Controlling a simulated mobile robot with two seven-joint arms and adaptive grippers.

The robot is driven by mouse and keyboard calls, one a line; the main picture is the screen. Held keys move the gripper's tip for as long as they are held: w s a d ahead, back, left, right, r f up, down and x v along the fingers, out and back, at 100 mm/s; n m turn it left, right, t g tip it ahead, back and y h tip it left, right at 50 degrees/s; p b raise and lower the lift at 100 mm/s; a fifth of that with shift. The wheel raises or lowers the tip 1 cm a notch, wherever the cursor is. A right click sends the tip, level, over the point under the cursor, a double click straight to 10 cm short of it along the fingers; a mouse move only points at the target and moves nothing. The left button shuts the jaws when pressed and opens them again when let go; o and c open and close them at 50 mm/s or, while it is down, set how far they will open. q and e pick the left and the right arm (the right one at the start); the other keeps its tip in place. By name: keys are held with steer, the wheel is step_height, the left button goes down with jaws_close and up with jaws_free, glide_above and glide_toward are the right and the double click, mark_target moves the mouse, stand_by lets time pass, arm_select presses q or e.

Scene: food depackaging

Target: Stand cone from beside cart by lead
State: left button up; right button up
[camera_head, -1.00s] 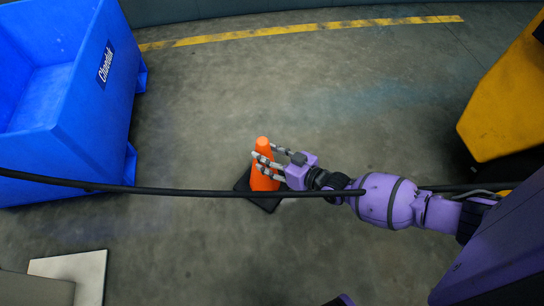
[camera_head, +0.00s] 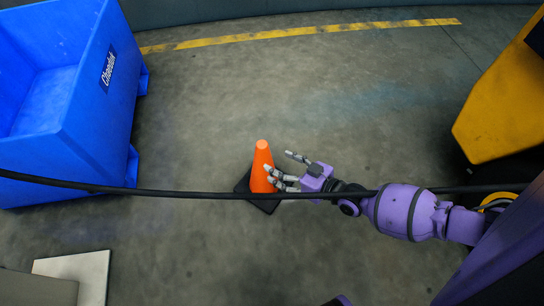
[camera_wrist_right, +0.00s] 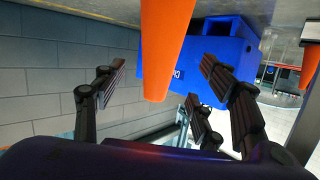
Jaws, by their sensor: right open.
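The orange cone (camera_head: 261,168) stands upright on its black square base (camera_head: 266,207) on the floor. The black lead (camera_head: 150,192) crosses the whole head view and passes in front of the cone's lower part. My right gripper (camera_head: 279,168) is open just right of the cone, its fingertips close to the cone's side. In the right wrist view the cone (camera_wrist_right: 165,45) shows between the spread fingers (camera_wrist_right: 163,85); I cannot tell whether any finger touches it. My left gripper is not in view.
A blue cart-like bin (camera_head: 95,120) stands at the left. A yellow machine (camera_head: 500,115) is at the right. A pale slab (camera_head: 85,272) lies at the lower left. A yellow floor line (camera_head: 300,32) runs along the back. The floor around the cone is clear.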

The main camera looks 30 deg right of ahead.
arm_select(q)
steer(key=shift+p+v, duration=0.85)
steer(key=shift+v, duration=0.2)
arm_select(e)
steer(key=v, duration=0.6)
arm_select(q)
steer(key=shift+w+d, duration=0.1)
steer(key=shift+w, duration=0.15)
